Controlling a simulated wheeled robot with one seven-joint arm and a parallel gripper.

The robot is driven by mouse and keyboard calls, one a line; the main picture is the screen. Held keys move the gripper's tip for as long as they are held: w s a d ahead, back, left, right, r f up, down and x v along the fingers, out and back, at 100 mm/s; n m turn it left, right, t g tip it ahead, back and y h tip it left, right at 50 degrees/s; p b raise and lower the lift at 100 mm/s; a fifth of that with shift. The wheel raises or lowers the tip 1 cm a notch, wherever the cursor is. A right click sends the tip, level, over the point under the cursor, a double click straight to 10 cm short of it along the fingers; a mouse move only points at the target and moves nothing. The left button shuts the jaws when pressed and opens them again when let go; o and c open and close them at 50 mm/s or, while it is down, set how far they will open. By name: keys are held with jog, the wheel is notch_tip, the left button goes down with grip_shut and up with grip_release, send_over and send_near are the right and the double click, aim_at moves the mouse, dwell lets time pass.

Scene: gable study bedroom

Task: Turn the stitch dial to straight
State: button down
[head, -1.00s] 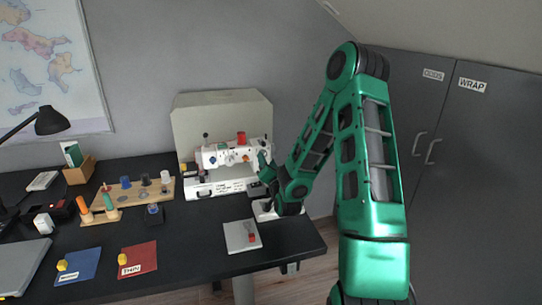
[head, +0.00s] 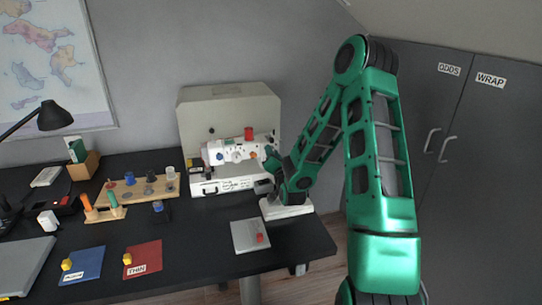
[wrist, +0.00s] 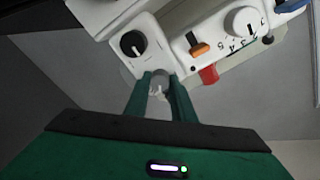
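The white sewing machine (head: 232,149) stands at the back right of the desk, facing me. In the wrist view its face shows a black dial (wrist: 132,43) on a pale plate, a white numbered dial (wrist: 240,21) and an orange lever (wrist: 199,49). My gripper (wrist: 160,76) is at the machine's right end, just below the black dial. Its fingers are a little apart with a small pale grey knob (wrist: 158,88) between the tips. I cannot tell whether they press on it. Which dial is the stitch dial is not readable.
A red part (wrist: 208,74) sticks out below the lever. A spool rack (head: 133,189) stands left of the machine, and a grey pad (head: 245,238) lies in front. Blue (head: 88,258) and red (head: 150,247) mats lie at the front left. Grey cupboards (head: 480,170) stand at right.

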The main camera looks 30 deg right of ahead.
jog(key=shift+a, duration=0.1)
jog(key=shift+n, duration=0.3)
jog(key=n, duration=1.1)
jog(key=shift+r+n, duration=0.1)
jog(key=shift+n, duration=0.3)
jog(key=c, duration=1.5)
grip_release()
